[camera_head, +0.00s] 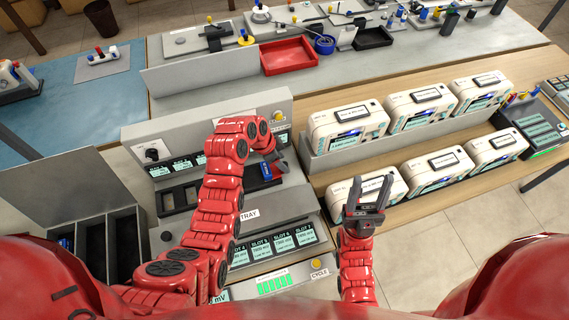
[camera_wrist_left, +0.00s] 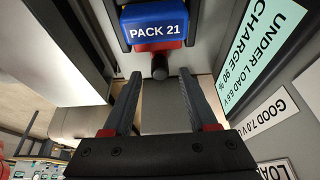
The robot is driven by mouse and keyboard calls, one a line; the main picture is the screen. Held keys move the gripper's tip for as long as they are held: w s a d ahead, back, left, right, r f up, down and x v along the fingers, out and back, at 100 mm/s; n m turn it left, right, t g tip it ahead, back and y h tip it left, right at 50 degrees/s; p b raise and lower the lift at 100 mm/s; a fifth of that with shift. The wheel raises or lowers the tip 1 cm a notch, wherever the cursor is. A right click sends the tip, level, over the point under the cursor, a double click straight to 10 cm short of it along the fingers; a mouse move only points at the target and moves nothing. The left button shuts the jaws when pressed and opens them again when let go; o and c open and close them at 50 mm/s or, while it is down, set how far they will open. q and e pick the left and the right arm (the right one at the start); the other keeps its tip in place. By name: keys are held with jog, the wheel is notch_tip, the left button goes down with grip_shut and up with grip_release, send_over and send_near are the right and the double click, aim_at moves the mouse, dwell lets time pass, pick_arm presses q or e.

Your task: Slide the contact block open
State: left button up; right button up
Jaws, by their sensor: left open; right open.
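The blue pack labelled PACK 21 (camera_wrist_left: 158,28) sits in a dark holder at the top of the left wrist view; its blue body (camera_head: 265,170) also shows in the head view. A dark round knob (camera_wrist_left: 160,68) stands just below it, apparently on the contact block, whose outline I cannot make out clearly. My left gripper (camera_wrist_left: 160,75) is open, with its fingertips on either side of the knob and no clear contact. In the head view my left gripper (camera_head: 278,158) is partly hidden by its wrist. My right gripper (camera_head: 368,192) is open and empty, pointing up.
The grey tester station (camera_head: 170,128) has several lit screens. A dark tray with compartments (camera_head: 95,245) stands at the left. White monitors (camera_head: 348,128) stand in two rows at the right, one close to my right gripper. A red bin (camera_head: 288,56) lies on the far bench.

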pick_arm(q)
jog(key=shift+p+x, duration=0.3)
jog(key=shift+x, duration=1)
grip_shut()
dwell(0.5)
